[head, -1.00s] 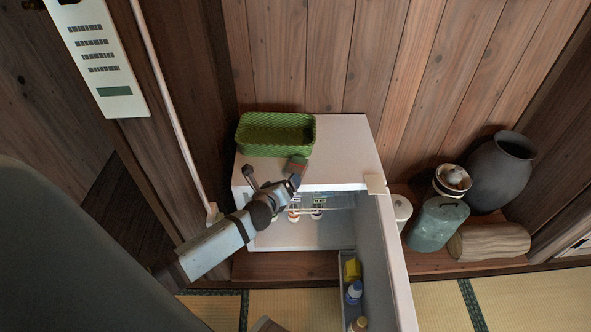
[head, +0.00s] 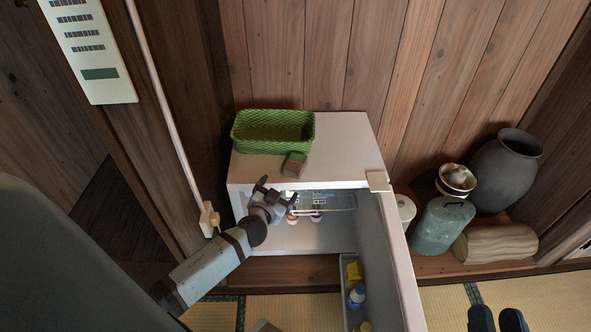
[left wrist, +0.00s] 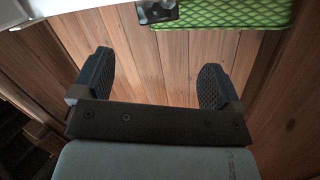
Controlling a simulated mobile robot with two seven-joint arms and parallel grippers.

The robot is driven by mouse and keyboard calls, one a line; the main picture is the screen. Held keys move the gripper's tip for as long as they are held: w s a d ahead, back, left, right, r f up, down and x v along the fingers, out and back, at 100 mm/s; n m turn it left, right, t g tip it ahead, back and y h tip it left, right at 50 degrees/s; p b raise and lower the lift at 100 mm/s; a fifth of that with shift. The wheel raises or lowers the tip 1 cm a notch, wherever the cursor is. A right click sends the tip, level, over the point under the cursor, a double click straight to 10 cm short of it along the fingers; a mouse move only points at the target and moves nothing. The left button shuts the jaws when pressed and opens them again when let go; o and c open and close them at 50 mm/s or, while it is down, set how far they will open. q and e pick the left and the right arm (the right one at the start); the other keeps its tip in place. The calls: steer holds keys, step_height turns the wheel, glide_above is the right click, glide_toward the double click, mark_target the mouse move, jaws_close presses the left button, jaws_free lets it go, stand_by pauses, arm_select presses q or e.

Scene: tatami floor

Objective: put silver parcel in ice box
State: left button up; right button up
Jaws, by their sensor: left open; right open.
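The ice box is a small white fridge (head: 345,150) with its door (head: 394,250) swung open toward me. A small grey parcel with a reddish mark (head: 295,164), seemingly the silver parcel, lies on its top near the front edge, beside the green basket. It partly shows at the top of the left wrist view (left wrist: 157,10). My left gripper (head: 277,190) is open and empty in front of the fridge's upper front edge, just below the parcel in the head view. Its spread fingers also show in the left wrist view (left wrist: 157,64). My right gripper (head: 496,314) is open at the bottom right.
The green basket (head: 272,133) stands at the back left of the fridge top; the top's right side is clear. Small items (head: 316,216) stand inside the fridge. Bottles (head: 356,296) fill the door shelf. A green canister (head: 442,226) and dark vase (head: 503,172) stand right.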

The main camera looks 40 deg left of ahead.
arm_select(q)
steer(key=n, duration=0.4)
steer(key=b, duration=0.2)
glide_toward(295, 164)
steer(key=x, duration=0.2)
steer(key=f+x, duration=0.1)
steer(key=x, duration=0.1)
steer(key=shift+w+a, duration=0.15)
steer(key=shift+a, duration=0.05)
steer(key=shift+b+x, duration=0.3)
steer(key=shift+x, duration=2.45)
steer(key=shift+d+r, duration=0.1)
arm_select(e)
steer(key=shift+a+f+g+y, duration=0.15)
steer(key=shift+a+f+g, duration=0.05)
steer(key=shift+f, duration=0.25)
steer(key=shift+a+f+g+y, duration=0.15)
steer(key=shift+f+g, duration=0.05)
steer(key=shift+f, duration=0.25)
arm_select(q)
steer(key=c, duration=1.2)
steer(key=shift+o, duration=0.2)
steer(key=shift+r, duration=0.1)
